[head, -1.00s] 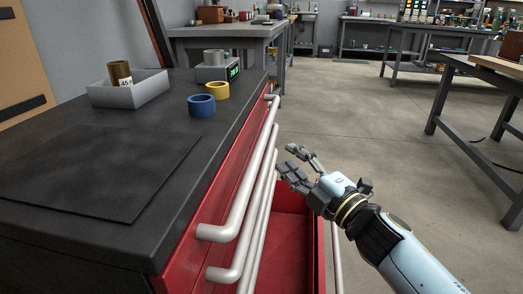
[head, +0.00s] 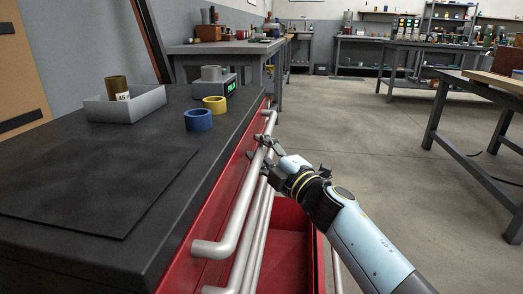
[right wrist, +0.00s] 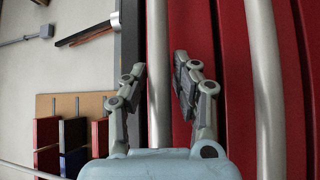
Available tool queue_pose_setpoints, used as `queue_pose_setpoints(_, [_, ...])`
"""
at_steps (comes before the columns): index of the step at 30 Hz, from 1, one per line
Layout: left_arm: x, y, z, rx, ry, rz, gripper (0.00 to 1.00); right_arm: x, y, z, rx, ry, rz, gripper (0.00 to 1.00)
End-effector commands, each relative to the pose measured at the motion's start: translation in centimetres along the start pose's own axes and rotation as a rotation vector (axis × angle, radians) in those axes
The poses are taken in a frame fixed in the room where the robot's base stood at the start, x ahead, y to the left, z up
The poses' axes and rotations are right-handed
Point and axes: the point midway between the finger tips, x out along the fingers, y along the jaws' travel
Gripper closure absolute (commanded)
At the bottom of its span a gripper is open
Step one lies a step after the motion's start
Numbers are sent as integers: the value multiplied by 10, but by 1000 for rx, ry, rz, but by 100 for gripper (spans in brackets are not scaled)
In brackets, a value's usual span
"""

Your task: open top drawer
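The top drawer (head: 222,187) is a red front just under the black worktop, and it looks shut. Its long grey bar handle (head: 238,205) runs along the cabinet's front. My right gripper (head: 261,148) is at the far part of this handle. In the right wrist view, its two fingers (right wrist: 159,68) are apart, one on each side of a grey bar (right wrist: 157,100). A narrow gap shows between the bar and the fingers, and I cannot tell whether they touch. My left gripper is not in view.
More bar handles sit below, and a lower red drawer (head: 290,245) stands pulled out. On the worktop (head: 60,235) are a blue ring (head: 198,121), a yellow ring (head: 214,105), a grey tray (head: 125,106) and a scale (head: 229,88). Open floor (head: 350,150) lies to the right.

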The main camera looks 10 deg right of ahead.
Motion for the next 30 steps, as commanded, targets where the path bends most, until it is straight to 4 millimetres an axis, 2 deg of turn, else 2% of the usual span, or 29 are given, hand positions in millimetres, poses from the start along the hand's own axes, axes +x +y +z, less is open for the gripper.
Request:
queue_pose_setpoints(1, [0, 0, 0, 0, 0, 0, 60, 0, 0, 0, 0, 0, 0, 80])
queue_pose_setpoints(6, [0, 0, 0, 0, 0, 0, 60, 0, 0, 0, 0, 0, 0, 100])
queue_pose_setpoints(20, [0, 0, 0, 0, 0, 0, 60, -2, 1, 2, -3, 1, 1, 100])
queue_pose_setpoints(26, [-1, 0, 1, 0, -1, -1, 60, -18, 6, 17, -5, 1, -1, 100])
queue_pose_setpoints(30, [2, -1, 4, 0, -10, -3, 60, -38, 11, 37, -6, 2, -2, 100])
